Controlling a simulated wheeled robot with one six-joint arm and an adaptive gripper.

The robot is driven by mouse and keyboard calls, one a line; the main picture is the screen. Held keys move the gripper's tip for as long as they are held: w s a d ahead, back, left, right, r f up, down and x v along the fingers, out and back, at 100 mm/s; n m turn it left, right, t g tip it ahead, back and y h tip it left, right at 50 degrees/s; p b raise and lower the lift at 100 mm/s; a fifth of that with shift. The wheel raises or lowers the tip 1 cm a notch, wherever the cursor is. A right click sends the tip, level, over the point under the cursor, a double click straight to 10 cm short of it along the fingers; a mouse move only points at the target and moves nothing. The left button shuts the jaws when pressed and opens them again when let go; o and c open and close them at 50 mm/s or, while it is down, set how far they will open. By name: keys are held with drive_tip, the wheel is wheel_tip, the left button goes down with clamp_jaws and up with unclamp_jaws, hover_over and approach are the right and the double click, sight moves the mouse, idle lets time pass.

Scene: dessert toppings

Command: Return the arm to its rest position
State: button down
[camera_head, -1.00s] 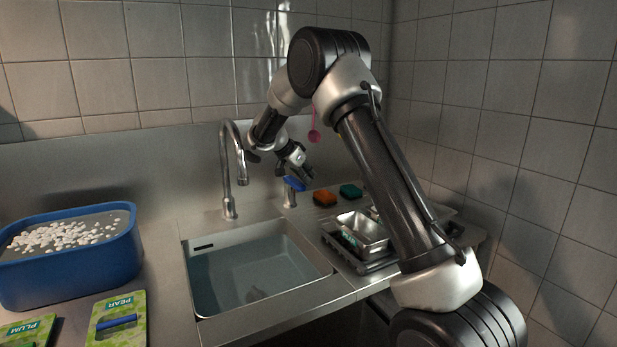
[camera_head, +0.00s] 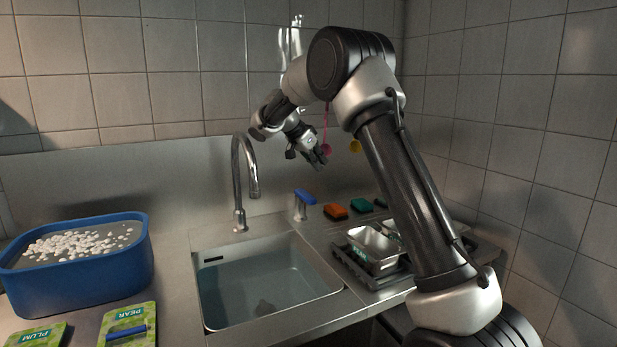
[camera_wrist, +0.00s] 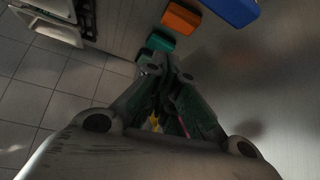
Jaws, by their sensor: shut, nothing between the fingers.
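My gripper (camera_head: 318,158) is shut and empty. In the head view it hangs in the air before the back wall, above the blue piece (camera_head: 305,196) on a short metal post behind the sink. My arm is raised and folded over the right side of the counter. In the wrist view the gripper's fingertips (camera_wrist: 172,62) are together, and the blue piece shows at the top right (camera_wrist: 233,8).
An orange sponge (camera_head: 336,212) and a teal sponge (camera_head: 361,206) lie behind metal trays (camera_head: 374,245). The faucet (camera_head: 238,180) stands left of my gripper, behind the sink (camera_head: 270,285). A blue tub (camera_head: 80,285) with white bits stands left. Pink and yellow utensils (camera_head: 355,146) hang behind my arm.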

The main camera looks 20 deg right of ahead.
drive_tip(key=s+a+f+n+g+y, duration=0.1)
drive_tip(key=s+f+n+g+y, duration=0.1)
drive_tip(key=s+f+n, duration=0.6)
drive_tip(key=s+r+n+t+y, duration=0.2)
drive_tip(key=s+r+n, duration=0.1)
drive_tip(key=s, duration=1.7)
drive_tip(key=s+r+n+t+y, duration=0.2)
drive_tip(key=s+r, duration=0.3)
drive_tip(key=s, duration=1.5)
drive_tip(key=shift+d+n+y, duration=0.15)
drive_tip(key=shift+n+y, duration=0.55)
drive_tip(key=shift+y, duration=0.1)
